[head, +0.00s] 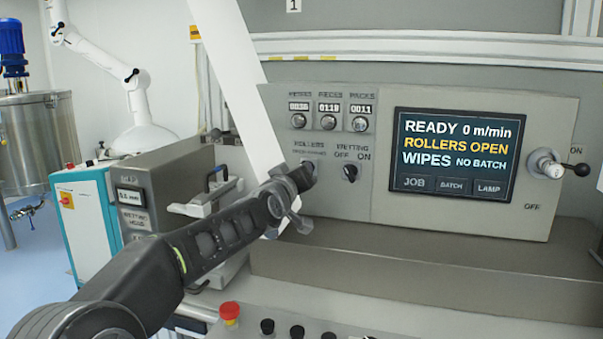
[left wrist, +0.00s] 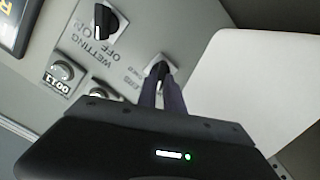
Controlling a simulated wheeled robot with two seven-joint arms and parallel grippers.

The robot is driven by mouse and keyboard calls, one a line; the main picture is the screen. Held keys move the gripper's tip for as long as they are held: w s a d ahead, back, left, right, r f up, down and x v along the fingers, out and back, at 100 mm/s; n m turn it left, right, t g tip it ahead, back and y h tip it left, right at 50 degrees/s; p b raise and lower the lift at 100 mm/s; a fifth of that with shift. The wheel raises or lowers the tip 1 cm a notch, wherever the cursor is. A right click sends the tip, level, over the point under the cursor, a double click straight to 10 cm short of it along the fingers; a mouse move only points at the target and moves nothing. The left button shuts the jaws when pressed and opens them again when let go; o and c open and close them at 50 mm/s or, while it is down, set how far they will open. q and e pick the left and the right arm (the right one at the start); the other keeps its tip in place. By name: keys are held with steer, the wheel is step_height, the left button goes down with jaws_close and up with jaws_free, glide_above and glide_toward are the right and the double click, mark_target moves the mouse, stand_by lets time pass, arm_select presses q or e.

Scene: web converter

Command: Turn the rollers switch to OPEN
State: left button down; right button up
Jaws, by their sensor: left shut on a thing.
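My left gripper (head: 303,178) reaches the control panel (head: 345,205) from the left. In the left wrist view its two fingers (left wrist: 162,92) are closed on the black knob of the rollers switch (left wrist: 159,70). In the head view the gripper mostly hides this knob, under the ROLLERS label (head: 310,146). The knob's exact angle and most of its position marks are hidden. The panel screen (head: 450,155) reads READY 0 m/min, ROLLERS OPEN in yellow, and WIPES NO BATCH. My right gripper is not in view.
The black wetting switch (head: 350,172) sits just right of the rollers switch. A white web (head: 243,85) runs down close to the left of the panel, behind my arm. A lever (head: 548,165) is at the far right. A red emergency button (head: 230,312) stands in front.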

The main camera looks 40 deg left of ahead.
arm_select(q)
steer(key=c, duration=1.5)
jaws_free()
steer(key=shift+v, duration=3.85)
